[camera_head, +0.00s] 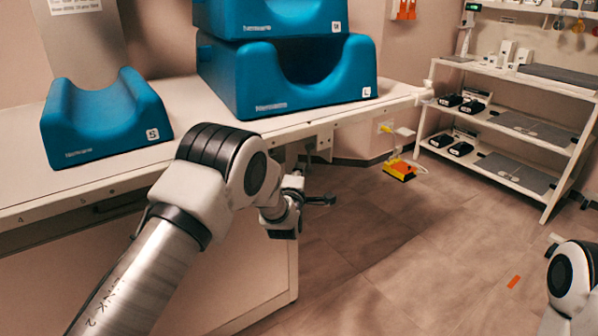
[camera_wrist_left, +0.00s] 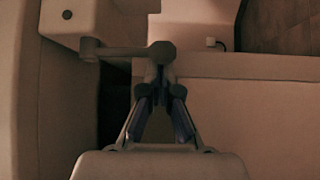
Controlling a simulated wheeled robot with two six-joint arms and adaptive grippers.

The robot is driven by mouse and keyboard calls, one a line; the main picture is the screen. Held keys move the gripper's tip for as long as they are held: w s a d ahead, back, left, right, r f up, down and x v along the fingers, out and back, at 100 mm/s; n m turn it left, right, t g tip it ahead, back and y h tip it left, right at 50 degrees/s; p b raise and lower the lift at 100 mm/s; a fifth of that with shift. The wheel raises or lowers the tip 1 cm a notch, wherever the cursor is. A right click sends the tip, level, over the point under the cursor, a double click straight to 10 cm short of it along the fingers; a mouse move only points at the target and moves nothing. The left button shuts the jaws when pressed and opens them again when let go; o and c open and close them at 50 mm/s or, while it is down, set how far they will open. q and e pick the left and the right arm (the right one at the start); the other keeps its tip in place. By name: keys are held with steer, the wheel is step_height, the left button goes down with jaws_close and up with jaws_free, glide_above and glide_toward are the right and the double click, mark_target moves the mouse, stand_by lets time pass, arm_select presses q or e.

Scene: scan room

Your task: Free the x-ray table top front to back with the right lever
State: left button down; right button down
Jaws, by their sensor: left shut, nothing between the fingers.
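The x-ray table top (camera_head: 390,104) is the long pale slab at the left of the head view. In the left wrist view, a grey lever (camera_wrist_left: 122,52) runs sideways from a pivot on a pale housing to a rounded end. My left gripper (camera_wrist_left: 161,88) is shut and empty, its tips at or just below that rounded end; contact cannot be told. In the head view my left gripper (camera_head: 318,200) is small and dark below the table's front edge, and the lever is hard to separate from it. My right gripper is out of view.
Blue cushions, one small (camera_head: 100,125) and two larger stacked ones (camera_head: 300,85), lie on the table. A white shelf rack (camera_head: 550,142) stands at the right. A yellow-orange device (camera_head: 400,170) is beyond the table end. Part of my right arm shows lower right.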

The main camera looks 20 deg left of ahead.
mark_target(310, 172)
arm_select(q)
steer(key=shift+s+d+n+g+p, duration=0.1)
steer(key=shift+d+n+g+p, duration=0.15)
steer(key=shift+p, duration=0.25)
steer(key=s+d+n+g+h+p, duration=0.1)
steer(key=g+p, duration=0.1)
steer(key=p, duration=0.1)
steer(key=s+d+r+n+g+p, duration=0.1)
steer(key=n+p, duration=0.1)
steer(key=p, duration=0.2)
steer(key=d+r+n+g+h+p, duration=0.1)
steer(key=g+p, duration=0.1)
steer(key=p, duration=0.2)
steer(key=shift+s+d+n+g+h, duration=0.2)
steer(key=shift+s+n+g+h, duration=0.1)
steer(key=shift+s+n+g, duration=0.1)
steer(key=shift+s+d+r+p, duration=0.4)
steer(key=shift+d+r+p, duration=0.1)
steer(key=shift+p, duration=0.6)
